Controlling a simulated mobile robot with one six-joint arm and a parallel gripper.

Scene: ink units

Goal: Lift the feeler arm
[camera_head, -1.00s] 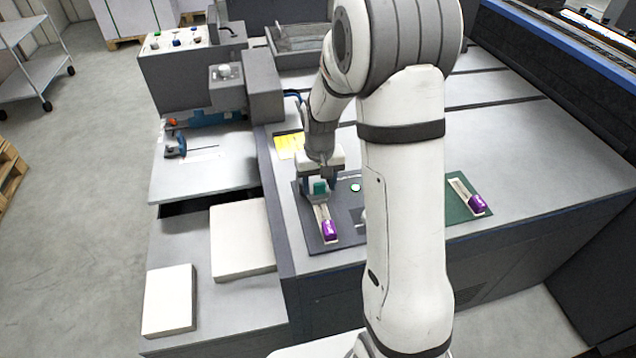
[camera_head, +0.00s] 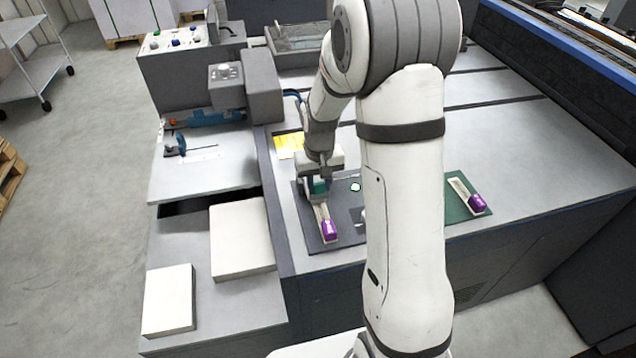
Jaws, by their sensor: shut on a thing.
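My gripper (camera_head: 320,192) is over the dark mat (camera_head: 343,234) on the machine top. It is shut on a small teal-green piece (camera_head: 320,187), partly hidden by the jaws. The piece is at the far end of a pale strip (camera_head: 322,214) whose near end carries a purple block (camera_head: 329,230). I cannot tell whether the teal piece touches the strip. A blue fitting with a thin dark rod (camera_head: 178,147) stands on the left grey plate, well apart from my gripper. I cannot tell for sure which part is the feeler arm.
A green mat (camera_head: 457,208) with another purple block (camera_head: 477,202) lies right of my arm. A yellow sheet (camera_head: 289,145) lies behind the dark mat. A grey control box (camera_head: 180,75) stands back left. White stacks (camera_head: 242,239) stand front left. My arm hides part of the machine top.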

